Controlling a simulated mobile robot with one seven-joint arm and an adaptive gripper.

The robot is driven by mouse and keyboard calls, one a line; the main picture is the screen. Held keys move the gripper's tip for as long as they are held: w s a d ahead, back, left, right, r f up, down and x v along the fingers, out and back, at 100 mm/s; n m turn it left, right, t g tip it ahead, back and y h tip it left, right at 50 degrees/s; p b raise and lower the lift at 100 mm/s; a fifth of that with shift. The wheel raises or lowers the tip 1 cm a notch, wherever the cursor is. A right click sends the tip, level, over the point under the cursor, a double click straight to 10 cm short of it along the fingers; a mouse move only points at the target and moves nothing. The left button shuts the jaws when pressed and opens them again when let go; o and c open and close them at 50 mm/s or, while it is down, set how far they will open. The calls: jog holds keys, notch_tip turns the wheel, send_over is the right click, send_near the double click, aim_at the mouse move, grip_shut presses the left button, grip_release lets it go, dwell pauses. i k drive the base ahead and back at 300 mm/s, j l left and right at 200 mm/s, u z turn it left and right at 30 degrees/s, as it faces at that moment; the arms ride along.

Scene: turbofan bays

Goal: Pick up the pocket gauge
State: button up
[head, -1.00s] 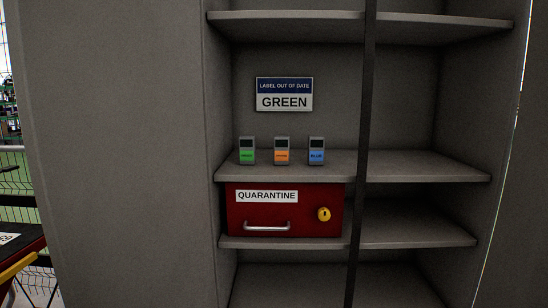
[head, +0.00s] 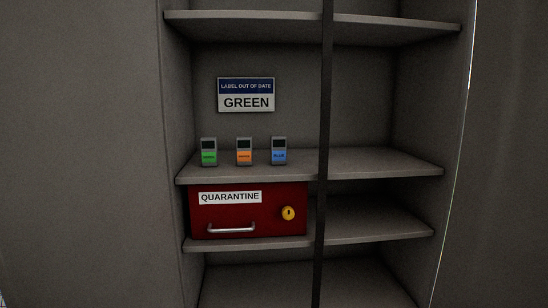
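Three small pocket gauges stand upright in a row on the middle shelf, each with a dark screen and a coloured label. The green gauge (head: 209,152) is on the left, the orange gauge (head: 244,152) is in the middle, and the blue gauge (head: 279,151) is on the right. A sign (head: 246,95) on the back wall above them reads "LABEL OUT OF DATE GREEN". My gripper is not in the head view.
A red drawer box (head: 247,222) marked "QUARANTINE", with a handle and a yellow lock (head: 288,213), sits under the gauges' shelf (head: 385,164). A dark vertical post (head: 322,200) crosses the cabinet front, right of the gauges. The shelf's right part is bare.

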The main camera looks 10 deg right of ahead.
aim_at(279, 143)
jog(key=u, duration=0.5)
jog(key=l+u, duration=0.1)
jog(key=u, duration=0.35)
jog(key=i+l+u, duration=0.1)
jog(key=u, duration=0.85)
jog(key=l+u, duration=0.15)
jog(key=u, duration=0.85)
jog(key=k+l+u, duration=0.1)
jog(key=u, duration=0.35)
jog(key=k+l+u, duration=0.1)
jog(key=u, duration=0.35)
jog(key=k+l+u, duration=0.1)
jog(key=u, duration=0.3)
jog(key=k+z, duration=0.2)
jog(key=z, duration=0.2)
jog(key=k+z, duration=0.15)
jog(key=z, duration=0.25)
jog(key=k+l+z, duration=0.15)
jog(key=z, duration=0.65)
jog(key=l+z, duration=0.1)
jog(key=z, duration=0.35)
jog(key=l+z, duration=0.1)
jog(key=z, duration=0.35)
jog(key=l+z, duration=0.1)
jog(key=z, duration=0.35)
jog(key=l+z, duration=0.1)
jog(key=z, duration=0.3)
jog(key=l+z, duration=0.1)
jog(key=z, duration=0.8)
